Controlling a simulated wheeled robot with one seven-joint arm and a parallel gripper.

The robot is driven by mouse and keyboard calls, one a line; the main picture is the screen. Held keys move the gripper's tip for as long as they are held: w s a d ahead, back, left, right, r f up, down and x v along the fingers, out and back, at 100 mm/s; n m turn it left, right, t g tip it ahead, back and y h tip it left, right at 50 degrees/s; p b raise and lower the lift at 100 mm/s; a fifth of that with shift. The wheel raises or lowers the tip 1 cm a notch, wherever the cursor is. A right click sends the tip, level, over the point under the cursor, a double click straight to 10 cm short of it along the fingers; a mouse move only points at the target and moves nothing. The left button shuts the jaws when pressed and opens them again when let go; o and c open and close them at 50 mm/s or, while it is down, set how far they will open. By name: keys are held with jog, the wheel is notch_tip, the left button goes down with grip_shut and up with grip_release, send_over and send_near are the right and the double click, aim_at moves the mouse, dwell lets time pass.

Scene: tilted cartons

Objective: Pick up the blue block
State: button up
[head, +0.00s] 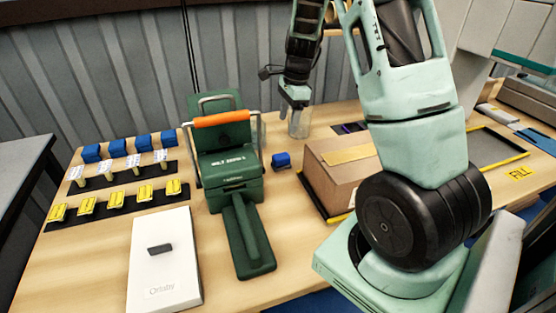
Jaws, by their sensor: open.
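A small blue block (281,160) lies on the wooden table, between the green machine with the orange handle and a cardboard carton. Several other blue blocks (116,148) stand in a row at the back left. My gripper (299,131) hangs pointing down above and behind the single blue block, slightly to its right in the picture. It is open, and I see nothing held in it. The gap between its fingertips is too small to make out clearly.
The green machine (228,165) stands left of the block, close by. The cardboard carton (340,172) stands to its right. A white box (165,262) and black strips with yellow pieces (117,198) lie at left. Bare table (285,220) shows in front of the block.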

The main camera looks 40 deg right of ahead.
aim_at(282, 155)
jog(key=f, duration=0.4)
jog(key=a+f, duration=0.1)
jog(key=f, duration=0.4)
jog(key=w+a+f+p, duration=0.1)
jog(key=f, duration=0.4)
jog(key=shift+f, duration=0.15)
jog(key=c, duration=1.1)
